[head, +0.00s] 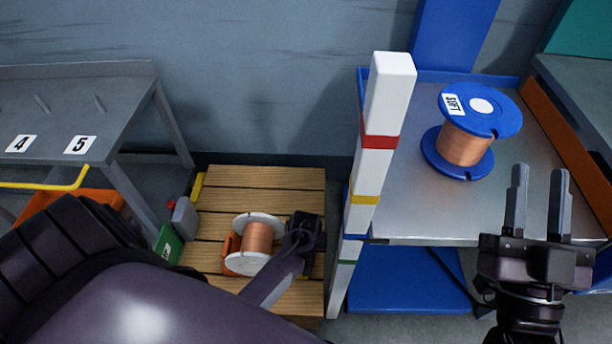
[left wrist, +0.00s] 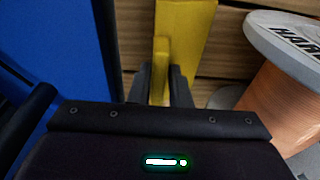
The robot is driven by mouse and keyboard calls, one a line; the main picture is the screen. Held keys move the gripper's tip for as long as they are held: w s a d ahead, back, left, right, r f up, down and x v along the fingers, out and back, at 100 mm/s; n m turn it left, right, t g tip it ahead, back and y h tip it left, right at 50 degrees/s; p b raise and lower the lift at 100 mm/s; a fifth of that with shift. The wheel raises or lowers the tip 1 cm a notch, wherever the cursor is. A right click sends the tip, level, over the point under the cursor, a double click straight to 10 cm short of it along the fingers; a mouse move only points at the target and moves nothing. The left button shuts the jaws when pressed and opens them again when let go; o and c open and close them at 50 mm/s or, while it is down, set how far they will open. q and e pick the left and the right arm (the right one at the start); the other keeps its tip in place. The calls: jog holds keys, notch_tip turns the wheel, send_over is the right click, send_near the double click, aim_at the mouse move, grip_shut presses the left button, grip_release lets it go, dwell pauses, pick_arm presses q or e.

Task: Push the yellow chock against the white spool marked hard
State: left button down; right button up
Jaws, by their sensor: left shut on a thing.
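The white spool marked HARD (head: 258,243), wound with copper wire, lies on its side on the wooden pallet. It also shows at the right of the left wrist view (left wrist: 293,38). My left gripper (head: 304,232) is just right of the spool, low over the pallet. In the left wrist view its fingers are shut on the upright grip of the yellow chock (left wrist: 185,25). Wood shows between the visible part of the chock and the spool's flange. My right gripper (head: 537,205) is open and empty in front of the metal table.
An orange piece (head: 231,250) sits at the spool's left on the pallet (head: 300,178). A striped white post (head: 375,150) stands right of the pallet. A blue spool marked SOFT (head: 466,145) stands on the metal table (head: 410,210). A grey bench (head: 60,110) is at left.

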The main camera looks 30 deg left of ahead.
dwell(0.4)
pick_arm(q)
jog(key=c, duration=1.3)
grip_release()
